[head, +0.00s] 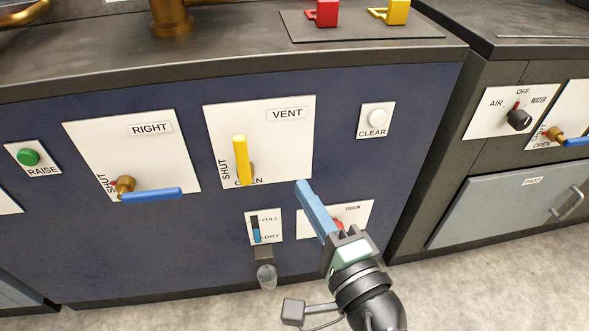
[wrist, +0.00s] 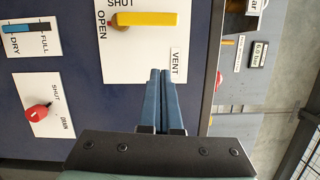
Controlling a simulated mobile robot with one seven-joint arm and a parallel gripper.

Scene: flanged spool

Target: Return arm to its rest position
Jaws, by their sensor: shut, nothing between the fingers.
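My gripper (head: 301,184) is shut and empty, its two blue fingers side by side. In the head view it is in front of the blue cabinet front, with its tips by the lower right corner of the VENT panel. The fingers also show in the wrist view (wrist: 161,72), pointing at the VENT panel, and look apart from the yellow lever. The yellow VENT lever (head: 240,160) stands upright in the head view; it also shows in the wrist view (wrist: 148,19). My arm comes up from the lower right and hides part of the panel with the red knob.
Left of VENT is the RIGHT panel with a blue lever (head: 152,194). A white CLEAR button (head: 377,118) is to the right. A red knob (wrist: 38,112) and a FULL/DRY gauge (head: 256,229) sit below. A grey cabinet with a drawer (head: 505,211) stands at right. Bare floor (head: 430,285) lies in front.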

